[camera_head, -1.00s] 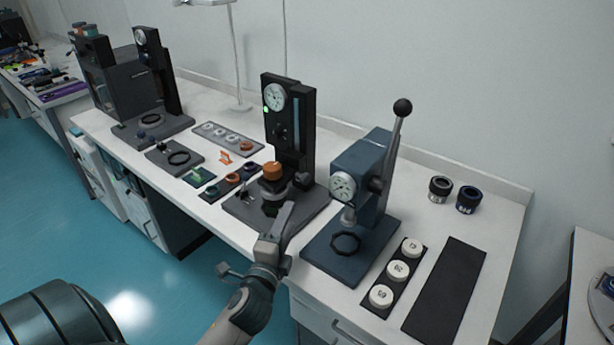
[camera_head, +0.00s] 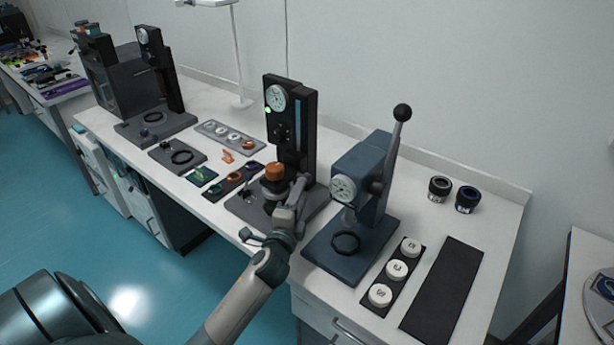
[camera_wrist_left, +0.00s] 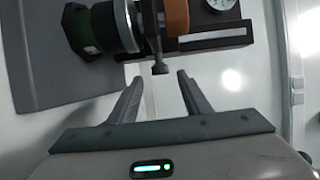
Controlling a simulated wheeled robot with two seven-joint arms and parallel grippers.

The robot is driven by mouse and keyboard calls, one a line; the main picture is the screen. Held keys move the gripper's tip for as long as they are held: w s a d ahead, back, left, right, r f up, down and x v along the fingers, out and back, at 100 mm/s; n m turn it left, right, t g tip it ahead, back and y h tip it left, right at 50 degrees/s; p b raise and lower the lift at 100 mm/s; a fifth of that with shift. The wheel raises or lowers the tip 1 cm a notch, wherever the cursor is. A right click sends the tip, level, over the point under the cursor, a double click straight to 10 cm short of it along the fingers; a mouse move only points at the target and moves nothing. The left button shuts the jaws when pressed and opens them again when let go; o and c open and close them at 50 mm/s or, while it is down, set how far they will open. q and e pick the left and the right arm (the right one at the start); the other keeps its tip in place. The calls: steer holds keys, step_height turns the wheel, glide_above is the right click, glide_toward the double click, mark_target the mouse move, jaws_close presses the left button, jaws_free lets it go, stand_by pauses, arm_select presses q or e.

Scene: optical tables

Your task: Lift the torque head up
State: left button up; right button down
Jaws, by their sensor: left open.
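The torque tester is a black column (camera_head: 305,125) with a dial and a green light, standing on a dark base plate (camera_head: 245,208). An orange cap (camera_head: 274,171) sits low in front of the column, above a silver ring (camera_wrist_left: 117,25). I cannot tell exactly where the torque head begins and ends. A dark knob (camera_wrist_left: 160,69) sticks out at its side in the left wrist view. My left gripper (camera_head: 292,198) is open beside the tester's lower right. In the wrist view its fingertips (camera_wrist_left: 160,78) are either side of the knob, apparently without touching it. My right gripper is not in view.
A blue lever press (camera_head: 365,180) stands close to the right of my left gripper. White numbered discs (camera_head: 397,269) and a black mat (camera_head: 445,290) lie further right. Trays of small rings (camera_head: 231,136) lie left of the tester. Two dark cylinders (camera_head: 440,188) stand at the back right.

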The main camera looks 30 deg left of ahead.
mark_target(289, 175)
arm_select(q)
steer(key=p+x, duration=0.1)
steer(key=x, duration=0.6)
steer(key=shift+w, duration=0.15)
steer(key=shift+c, duration=0.6)
jaws_close()
